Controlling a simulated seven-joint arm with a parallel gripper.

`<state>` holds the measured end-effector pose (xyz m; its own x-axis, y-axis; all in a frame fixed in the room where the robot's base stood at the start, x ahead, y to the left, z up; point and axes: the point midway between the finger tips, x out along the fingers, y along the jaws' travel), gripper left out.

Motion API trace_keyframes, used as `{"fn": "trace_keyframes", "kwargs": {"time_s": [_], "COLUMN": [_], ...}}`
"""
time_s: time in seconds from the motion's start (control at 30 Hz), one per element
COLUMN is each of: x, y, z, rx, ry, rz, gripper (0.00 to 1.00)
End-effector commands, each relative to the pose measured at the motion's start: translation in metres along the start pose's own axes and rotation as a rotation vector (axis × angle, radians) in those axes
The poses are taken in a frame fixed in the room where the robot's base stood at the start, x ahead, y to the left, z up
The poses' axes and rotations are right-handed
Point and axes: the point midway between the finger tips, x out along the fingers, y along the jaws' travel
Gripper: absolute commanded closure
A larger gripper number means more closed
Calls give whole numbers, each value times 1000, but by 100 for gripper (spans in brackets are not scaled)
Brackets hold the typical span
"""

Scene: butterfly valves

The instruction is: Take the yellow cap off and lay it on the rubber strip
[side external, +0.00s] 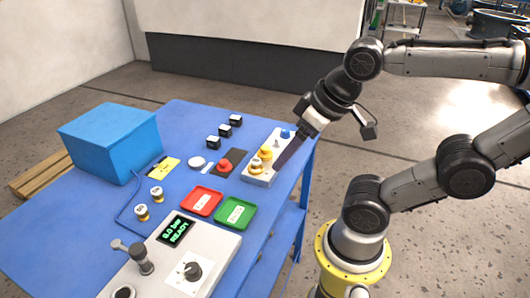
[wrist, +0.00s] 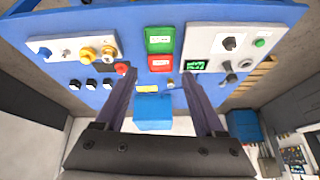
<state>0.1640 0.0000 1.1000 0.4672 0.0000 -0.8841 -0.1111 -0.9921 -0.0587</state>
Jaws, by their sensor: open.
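Two yellow caps or knobs stand on the white panel at the table's right: one farther back (side external: 265,152), one nearer the front (side external: 256,166). In the wrist view the yellow pair (wrist: 98,53) is at upper left. I cannot tell which is the cap meant. A flat black mat (side external: 238,157) left of the panel, partly under a red knob (side external: 224,165), may be the rubber strip. My gripper (side external: 281,164) is open and empty, its dark fingers by the panel's right edge in the side view. In the wrist view my gripper (wrist: 159,74) has its fingertips apart, clear of the caps.
A red tray (side external: 203,202) and a green tray (side external: 236,211) lie in front of the panel. A blue box (side external: 111,141) stands at the left. Several black switches (side external: 224,131) stand behind the mat. A control box (side external: 215,248) with a lever fills the front.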

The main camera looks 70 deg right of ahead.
Motion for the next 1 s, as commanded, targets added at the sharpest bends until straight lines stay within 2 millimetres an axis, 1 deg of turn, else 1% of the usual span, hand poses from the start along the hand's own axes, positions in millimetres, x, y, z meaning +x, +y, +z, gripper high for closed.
{"fn": "trace_keyframes", "kwargs": {"time_s": [0.03,0.17,0.27,0.33,0.4,0.47,0.5,0.57,0.6,0.7,0.8,0.9,1.0], "x": [-7,-14,-11,-6,4,14,23,36,46,69,89,102,107], "y": [-1,4,16,28,45,63,77,99,115,152,181,199,207], "z": [-12,-46,-76,-97,-118,-134,-143,-155,-160,-165,-162,-151,-144], "rx": [53,237,391,502,619,720,785,874,929,1031,1095,1139,1161], "ry": [4,-34,-75,-105,-141,-173,-194,-226,-247,-298,-340,-379,-392], "rz": [0,32,72,104,141,175,198,230,251,291,316,333,340], "gripper": [29,29,29,29,29,29,29,29,29,29,29,29,29]}}
